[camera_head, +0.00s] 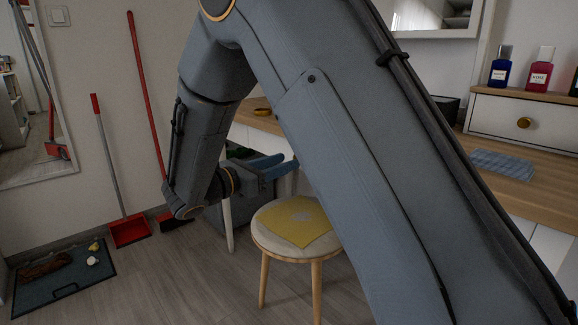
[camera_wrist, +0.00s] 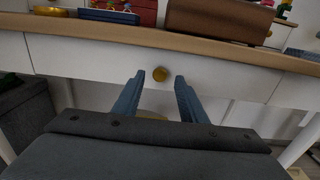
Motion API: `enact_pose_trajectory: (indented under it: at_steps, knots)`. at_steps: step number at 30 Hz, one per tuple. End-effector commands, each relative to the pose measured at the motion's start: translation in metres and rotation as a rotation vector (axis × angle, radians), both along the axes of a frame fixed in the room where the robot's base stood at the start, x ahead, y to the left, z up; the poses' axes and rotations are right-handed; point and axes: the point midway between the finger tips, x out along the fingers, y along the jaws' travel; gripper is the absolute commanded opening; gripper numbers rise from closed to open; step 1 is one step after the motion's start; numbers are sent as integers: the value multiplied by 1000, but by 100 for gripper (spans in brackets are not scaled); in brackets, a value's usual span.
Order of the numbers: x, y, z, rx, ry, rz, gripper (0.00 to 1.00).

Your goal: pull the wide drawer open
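The wide drawer (camera_wrist: 100,60) has a white front under the wooden tabletop and shows in the wrist view. It looks closed, level with the panels beside it. Its round gold knob (camera_wrist: 160,74) is near the middle of the front. My gripper (camera_wrist: 158,84) is open, with its two blue fingers on either side of the knob in the picture and a gap on both sides. I cannot tell whether the fingertips reach the knob in depth. In the head view my gripper (camera_head: 290,164) is beside the table, and my arm hides the wide drawer.
A round stool (camera_head: 262,238) with a yellow cloth (camera_head: 296,228) stands below my gripper. The wooden tabletop (camera_wrist: 140,33) carries a brown box (camera_wrist: 218,20) and other items. A small drawer (camera_head: 550,122) sits on the table at right. A dark bin (camera_wrist: 28,115) is at left.

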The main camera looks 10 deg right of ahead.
Motion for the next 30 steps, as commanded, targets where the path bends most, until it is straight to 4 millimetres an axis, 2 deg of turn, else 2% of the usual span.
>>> enact_pose_trajectory:
  at_steps: [6,16,17,21,24,30]
  knots:
    - [12,-21,-1,0,1,-1,38]
    - [14,-25,0,1,0,0,38]
    - [14,-25,0,1,0,0,36]
    - [14,-24,0,1,0,0,13]
    - [14,-25,0,1,0,0,0]
    - [14,-25,0,0,1,-1,0]
